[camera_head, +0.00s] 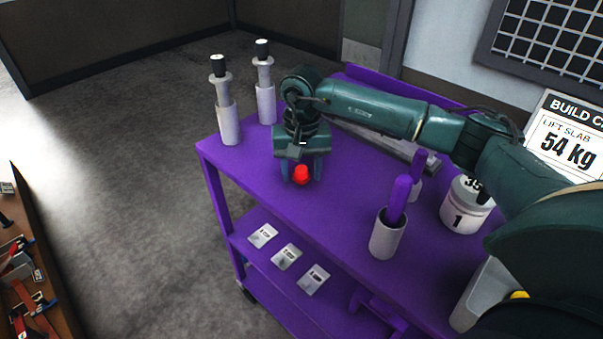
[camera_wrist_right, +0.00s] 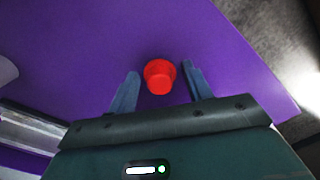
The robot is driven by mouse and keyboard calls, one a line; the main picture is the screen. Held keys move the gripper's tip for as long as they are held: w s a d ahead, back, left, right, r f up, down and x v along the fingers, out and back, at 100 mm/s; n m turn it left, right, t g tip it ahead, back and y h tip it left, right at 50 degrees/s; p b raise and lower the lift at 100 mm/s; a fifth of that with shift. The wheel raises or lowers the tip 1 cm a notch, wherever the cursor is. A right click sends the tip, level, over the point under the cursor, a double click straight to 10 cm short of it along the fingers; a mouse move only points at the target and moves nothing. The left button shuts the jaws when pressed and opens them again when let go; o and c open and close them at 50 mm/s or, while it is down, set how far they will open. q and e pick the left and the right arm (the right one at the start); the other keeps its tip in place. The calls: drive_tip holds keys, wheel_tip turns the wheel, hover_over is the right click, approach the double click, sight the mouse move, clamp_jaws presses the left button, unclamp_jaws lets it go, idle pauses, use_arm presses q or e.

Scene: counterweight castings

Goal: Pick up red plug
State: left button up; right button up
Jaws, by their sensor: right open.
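The red plug (camera_head: 301,174) is on the purple cart top (camera_head: 262,178), near its front left edge. In the right wrist view the red plug (camera_wrist_right: 160,76) shows as a round, stepped piece between the tips of my right gripper (camera_wrist_right: 164,84). In the head view my right gripper (camera_head: 302,172) points down over it, with a finger on each side. The fingers are open, and a gap shows between the plug and each finger in the wrist view. My left gripper is not in view.
Two grey cylinders with black tops (camera_head: 228,124) (camera_head: 265,102) stand left of my right gripper. Grey cups with purple handles (camera_head: 386,238) and a white weight (camera_head: 463,214) stand to the right. Cards (camera_head: 287,257) lie on the lower shelf. A tool bench (camera_head: 35,270) is at far left.

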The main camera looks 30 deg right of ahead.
sight(302, 169)
drive_tip(key=c, duration=0.8)
wheel_tip(302, 169, up, 10)
drive_tip(key=shift+r+b, duration=0.1)
drive_tip(key=shift+b, duration=0.4)
drive_tip(key=shift+s, duration=0.1)
